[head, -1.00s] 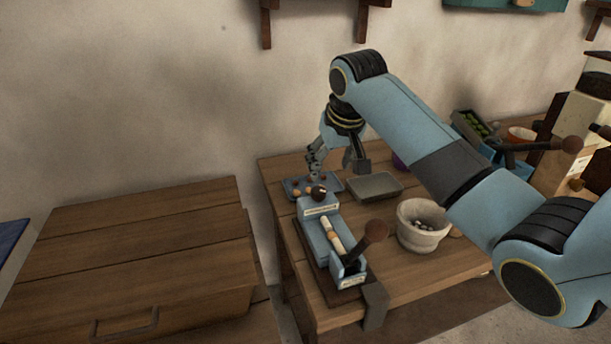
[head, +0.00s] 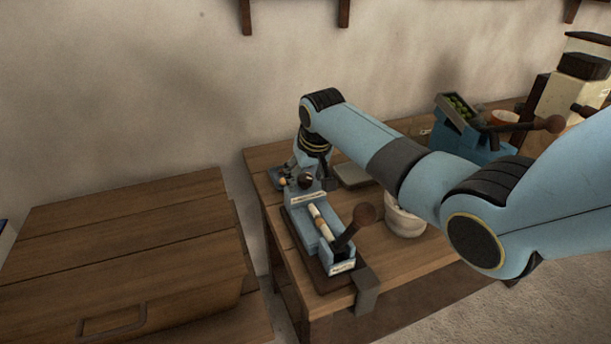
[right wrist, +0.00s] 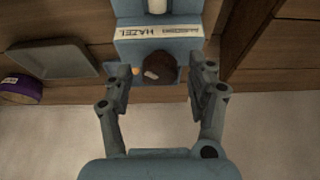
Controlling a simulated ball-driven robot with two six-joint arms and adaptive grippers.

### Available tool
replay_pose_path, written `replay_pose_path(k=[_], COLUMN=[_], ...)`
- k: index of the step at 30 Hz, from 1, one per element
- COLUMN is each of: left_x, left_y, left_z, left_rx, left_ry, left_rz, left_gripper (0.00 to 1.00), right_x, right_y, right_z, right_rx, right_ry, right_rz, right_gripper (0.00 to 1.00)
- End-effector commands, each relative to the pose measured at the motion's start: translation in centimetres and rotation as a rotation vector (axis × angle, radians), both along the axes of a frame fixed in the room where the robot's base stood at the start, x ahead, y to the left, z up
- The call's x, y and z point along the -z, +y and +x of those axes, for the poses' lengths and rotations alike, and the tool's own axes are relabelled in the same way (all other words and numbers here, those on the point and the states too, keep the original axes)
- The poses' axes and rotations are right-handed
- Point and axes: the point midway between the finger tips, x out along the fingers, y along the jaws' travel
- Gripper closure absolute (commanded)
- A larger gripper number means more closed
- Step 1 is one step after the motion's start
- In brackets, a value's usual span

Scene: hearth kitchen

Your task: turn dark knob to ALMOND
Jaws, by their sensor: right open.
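The dark knob (right wrist: 160,67) is round and brown-black. It sits on the end of a light blue device (right wrist: 188,50), beside a pale label strip whose legible word looks like HAZEL. In the head view the knob (head: 305,180) shows at the far end of the blue device (head: 334,256). My right gripper (right wrist: 160,84) is open, its fingers on either side of the knob with visible gaps. In the head view my arm and gripper (head: 308,172) come down just behind the knob. The knob's pointer is not clear. My left gripper is not in view.
A grey tray (right wrist: 52,60) and a purple round thing (right wrist: 20,90) lie to the left in the wrist view. A dark ball-ended lever (head: 365,214) rises from the device's near end. A stone bowl (head: 405,221) stands right of it, partly behind my arm.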

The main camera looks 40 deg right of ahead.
Motion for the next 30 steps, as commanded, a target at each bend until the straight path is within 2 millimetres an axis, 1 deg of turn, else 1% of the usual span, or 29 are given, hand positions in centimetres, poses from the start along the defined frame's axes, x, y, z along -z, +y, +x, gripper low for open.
replay_pose_path(k=[3,4,9,15,16,23,30], left_x=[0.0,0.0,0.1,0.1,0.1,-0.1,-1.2], left_y=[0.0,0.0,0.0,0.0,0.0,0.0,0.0], left_z=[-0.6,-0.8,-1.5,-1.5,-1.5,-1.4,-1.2], left_rx=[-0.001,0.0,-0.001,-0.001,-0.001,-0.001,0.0], left_ry=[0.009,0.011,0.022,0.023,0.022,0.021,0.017], left_rz=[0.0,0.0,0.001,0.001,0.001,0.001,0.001], left_gripper=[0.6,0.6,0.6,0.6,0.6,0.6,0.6], right_x=[0.0,0.0,-0.1,-0.1,-0.1,-0.1,-0.3], right_y=[0.0,0.0,0.0,0.0,0.0,0.0,0.2], right_z=[0.0,0.0,0.0,0.0,0.0,0.0,0.0], right_rx=[0.0,0.0,0.0,0.0,0.0,0.022,0.131], right_ry=[0.0,0.0,0.0,0.0,0.0,0.0,0.001], right_rz=[0.0,0.0,0.0,0.0,0.0,0.0,0.001], right_gripper=[0.43,0.45,0.68,0.94,0.96,0.96,0.96])
